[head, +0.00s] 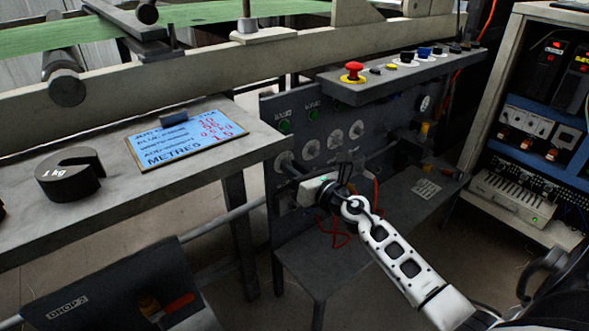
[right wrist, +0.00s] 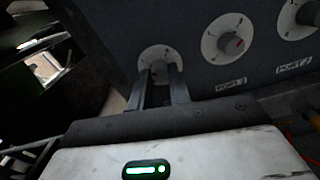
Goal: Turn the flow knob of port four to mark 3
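The dark control panel carries a row of white flow dials with round knobs. The leftmost dial (right wrist: 158,62) is partly covered by my right gripper (right wrist: 160,72). Its port label and pointer are hidden, so I cannot read its mark. The gripper's two dark fingers lie on either side of this knob, their tips close to the dial face. I cannot tell whether they press on it. In the head view the right gripper (head: 295,172) reaches the panel's left end. The neighbouring dial (right wrist: 229,40) shows a red pointer and a blurred port label. My left gripper is not in view.
A ledge with a red emergency button (head: 352,72) overhangs the dials. Red cables (head: 340,238) hang below my right gripper. A bench at left holds a slotted weight (head: 70,175) and a blue job board (head: 186,137). An equipment rack (head: 535,130) stands at right.

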